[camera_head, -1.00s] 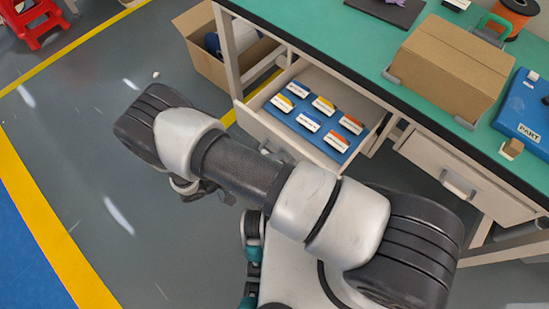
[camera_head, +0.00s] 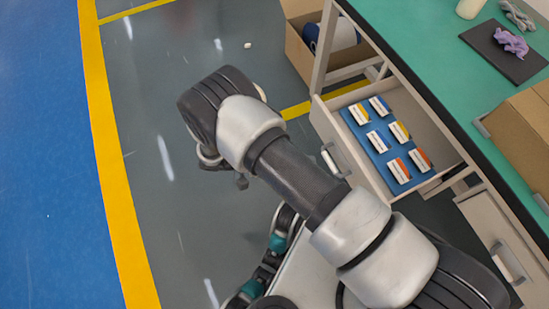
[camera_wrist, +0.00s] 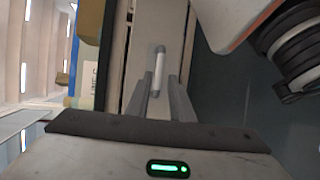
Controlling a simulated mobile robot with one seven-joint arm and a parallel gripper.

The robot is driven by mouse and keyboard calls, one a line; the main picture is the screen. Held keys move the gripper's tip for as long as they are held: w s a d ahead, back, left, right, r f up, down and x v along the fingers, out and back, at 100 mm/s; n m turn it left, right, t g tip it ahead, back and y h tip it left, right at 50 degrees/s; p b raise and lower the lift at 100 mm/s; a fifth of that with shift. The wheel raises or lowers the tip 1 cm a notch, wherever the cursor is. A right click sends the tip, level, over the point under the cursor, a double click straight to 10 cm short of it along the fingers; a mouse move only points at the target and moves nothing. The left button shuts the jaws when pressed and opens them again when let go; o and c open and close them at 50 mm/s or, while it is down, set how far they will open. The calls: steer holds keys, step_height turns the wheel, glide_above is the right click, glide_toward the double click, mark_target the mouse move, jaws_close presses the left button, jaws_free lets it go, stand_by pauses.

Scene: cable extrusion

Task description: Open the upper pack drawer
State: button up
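The open drawer (camera_head: 322,133) under the green-topped bench is pulled out. It holds a blue tray (camera_head: 377,142) with several small white boxes carrying coloured labels. Its handle (camera_head: 333,160) is on the front face, near my arm. In the wrist view, my gripper (camera_wrist: 159,88) has its two grey fingers apart with a gap between them. A pale bar handle (camera_wrist: 158,72) on a light panel shows in line with that gap, at about the fingertips; I cannot tell whether they touch it. In the head view my fingertips are hidden behind my arm.
A second, shut drawer (camera_head: 497,240) with a handle is at the lower right under the bench (camera_head: 425,60). A cardboard box (camera_head: 522,135) stands on the bench. An open carton (camera_head: 298,45) sits on the floor by the bench leg. The floor at left is clear.

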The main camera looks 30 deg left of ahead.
steer(key=v, duration=0.8)
steer(key=shift+a, duration=0.15)
steer(key=shift+s, duration=0.1)
